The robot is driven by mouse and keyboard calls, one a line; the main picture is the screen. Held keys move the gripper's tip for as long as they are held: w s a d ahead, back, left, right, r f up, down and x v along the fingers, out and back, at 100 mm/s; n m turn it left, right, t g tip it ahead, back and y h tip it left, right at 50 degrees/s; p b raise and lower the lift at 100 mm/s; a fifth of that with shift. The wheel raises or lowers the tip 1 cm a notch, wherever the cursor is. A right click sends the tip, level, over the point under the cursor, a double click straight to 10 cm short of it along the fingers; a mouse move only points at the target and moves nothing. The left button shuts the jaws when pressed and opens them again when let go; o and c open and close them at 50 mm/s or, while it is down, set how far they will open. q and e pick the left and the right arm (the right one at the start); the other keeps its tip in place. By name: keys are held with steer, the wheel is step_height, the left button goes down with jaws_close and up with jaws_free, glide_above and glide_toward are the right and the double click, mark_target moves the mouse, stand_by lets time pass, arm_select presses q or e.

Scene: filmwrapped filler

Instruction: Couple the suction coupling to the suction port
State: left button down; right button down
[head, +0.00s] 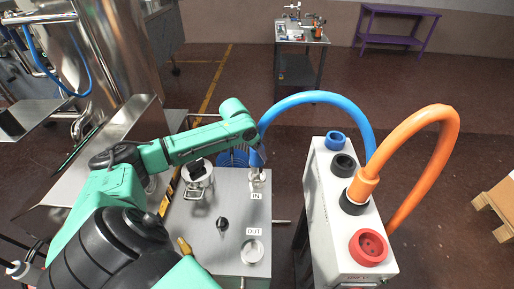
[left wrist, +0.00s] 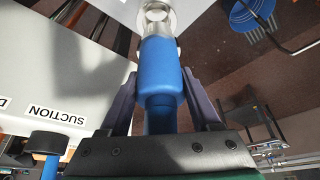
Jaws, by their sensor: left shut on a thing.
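My left gripper (head: 257,157) is shut on the blue suction coupling at the end of the blue hose (head: 318,97). In the left wrist view the gripper (left wrist: 160,78) has a dark finger on each side of the blue coupling (left wrist: 161,60). A bright metal ring (left wrist: 157,16) shows at the coupling's far end. In the head view a metal port (head: 257,182) stands beside the IN label, directly below the gripper. The coupling is at or just above this port; I cannot tell whether it is seated. My right gripper is not in view.
A white cabinet (head: 322,200) stands right of the steel top (head: 203,235), with an orange hose (head: 452,130) and a red socket (head: 369,247). A round OUT port (head: 252,251), a black knob (head: 222,223) and a lidded metal pot (head: 197,180) are nearby. A SUCTION label (left wrist: 57,115) shows in the left wrist view.

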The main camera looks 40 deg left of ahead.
mark_target(257, 164)
arm_select(q)
steer(key=shift+f+b, duration=0.3)
steer(key=shift+f, duration=0.95)
steer(key=shift+f+b, duration=0.5)
steer(key=shift+f, duration=1.25)
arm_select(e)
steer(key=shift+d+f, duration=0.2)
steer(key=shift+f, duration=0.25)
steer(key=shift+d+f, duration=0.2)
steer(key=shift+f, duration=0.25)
arm_select(q)
steer(key=shift+f, duration=0.3)
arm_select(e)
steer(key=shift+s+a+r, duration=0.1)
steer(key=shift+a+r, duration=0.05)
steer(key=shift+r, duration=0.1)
arm_select(q)
jaws_free()
steer(key=p+v, duration=0.2)
steer(key=v, duration=1.2)
steer(key=shift+r+p, duration=0.25)
steer(key=shift+p, duration=0.05)
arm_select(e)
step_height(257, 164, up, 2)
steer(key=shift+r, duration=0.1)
